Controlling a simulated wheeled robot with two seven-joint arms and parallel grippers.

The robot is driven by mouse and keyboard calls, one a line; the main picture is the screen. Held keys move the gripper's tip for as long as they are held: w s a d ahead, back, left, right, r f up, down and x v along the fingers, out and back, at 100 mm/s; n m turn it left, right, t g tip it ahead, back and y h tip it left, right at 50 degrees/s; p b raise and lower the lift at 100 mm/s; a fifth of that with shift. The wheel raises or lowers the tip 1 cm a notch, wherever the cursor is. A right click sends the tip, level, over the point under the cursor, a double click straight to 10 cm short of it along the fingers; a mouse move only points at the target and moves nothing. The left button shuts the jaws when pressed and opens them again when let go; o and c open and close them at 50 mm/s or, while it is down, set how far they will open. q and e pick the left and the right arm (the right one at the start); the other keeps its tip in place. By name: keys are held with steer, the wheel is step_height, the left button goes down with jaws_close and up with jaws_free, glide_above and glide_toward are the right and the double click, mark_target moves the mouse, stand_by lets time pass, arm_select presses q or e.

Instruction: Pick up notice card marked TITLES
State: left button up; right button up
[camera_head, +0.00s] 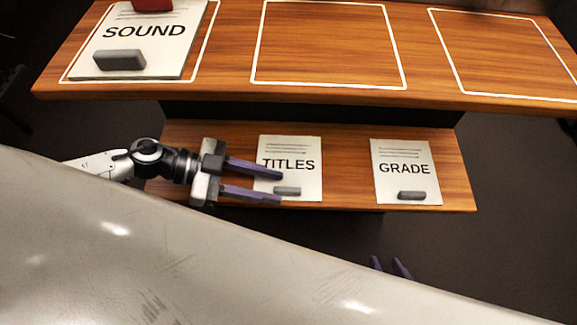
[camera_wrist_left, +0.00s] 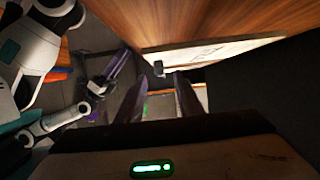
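The white notice card marked TITLES (camera_head: 290,147) lies on the lower wooden shelf, with a small grey block (camera_head: 287,190) near its lower edge. In the left wrist view the card (camera_wrist_left: 215,50) shows at a steep angle, with the block (camera_wrist_left: 158,68) standing off its face. My left gripper (camera_head: 281,187) is open, its two purple fingers reaching over the card's left part toward the block. In the left wrist view the block appears just beyond and between the fingertips (camera_wrist_left: 161,78), apart from them. My right gripper (camera_head: 390,265) shows only two separated purple fingertips at the bottom; the rest is hidden.
A card marked GRADE (camera_head: 405,180) with a grey block lies right on the same shelf (camera_head: 350,190). Above, a wider wooden panel (camera_head: 235,45) has white outlines; its left one holds a SOUND card (camera_head: 145,60). Its middle and right outlines are empty. A pale surface (camera_head: 150,250) fills the lower foreground.

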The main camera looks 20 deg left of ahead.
arm_select(q)
steer(key=shift+x, duration=1.3)
steer(key=shift+w, duration=0.1)
jaws_close()
